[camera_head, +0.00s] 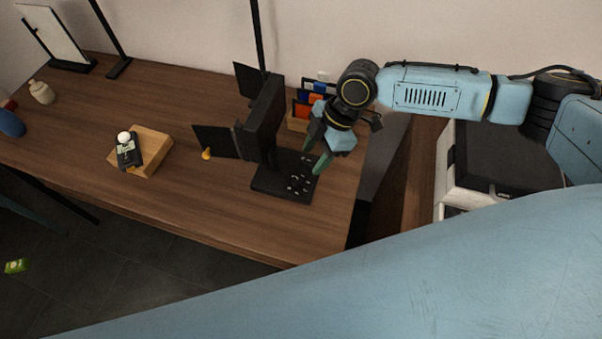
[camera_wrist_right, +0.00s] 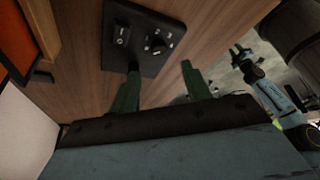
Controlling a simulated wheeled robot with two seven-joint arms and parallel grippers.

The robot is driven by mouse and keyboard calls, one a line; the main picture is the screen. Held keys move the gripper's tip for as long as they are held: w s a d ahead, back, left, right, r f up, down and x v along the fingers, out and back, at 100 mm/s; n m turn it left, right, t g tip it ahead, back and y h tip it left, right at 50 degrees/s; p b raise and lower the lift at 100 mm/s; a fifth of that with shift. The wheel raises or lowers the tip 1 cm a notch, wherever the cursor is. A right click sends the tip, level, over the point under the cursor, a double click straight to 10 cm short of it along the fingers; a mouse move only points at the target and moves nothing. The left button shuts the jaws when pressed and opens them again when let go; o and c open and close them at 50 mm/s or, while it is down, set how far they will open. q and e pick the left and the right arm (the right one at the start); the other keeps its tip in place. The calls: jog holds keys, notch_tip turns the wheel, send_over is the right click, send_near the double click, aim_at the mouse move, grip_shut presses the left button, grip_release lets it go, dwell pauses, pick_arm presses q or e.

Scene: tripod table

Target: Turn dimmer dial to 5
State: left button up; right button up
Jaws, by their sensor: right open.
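A black panel (camera_head: 264,184) lies on the table as the foot of a dark upright stand, with small controls and white marks on top. In the right wrist view the panel (camera_wrist_right: 145,62) carries two round knobs, a left one (camera_wrist_right: 121,36) and a right one (camera_wrist_right: 158,44) ringed by white marks. I cannot tell which is the dimmer or read its setting. My right gripper (camera_head: 316,152) is open and empty, above the panel's right side. In its wrist view the left green finger reaches the panel's edge; contact is unclear. A blue arm, probably my left, shows there, its gripper (camera_wrist_right: 242,56) small.
Dark flat panels on the stand (camera_head: 262,115) rise close to my right gripper. A holder with colored items (camera_head: 303,108) is behind. A wooden block (camera_head: 155,152) with a small device and a yellow piece (camera_head: 207,154) are left. The table (camera_head: 240,220) is clear in front.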

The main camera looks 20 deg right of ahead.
aim_at(299, 179)
jog(key=x, duration=0.7)
jog(key=shift+a+f+b, duration=0.1)
jog(key=shift+f+b, duration=0.3)
jog(key=shift+a+f, duration=0.2)
jog(key=shift+f, duration=0.2)
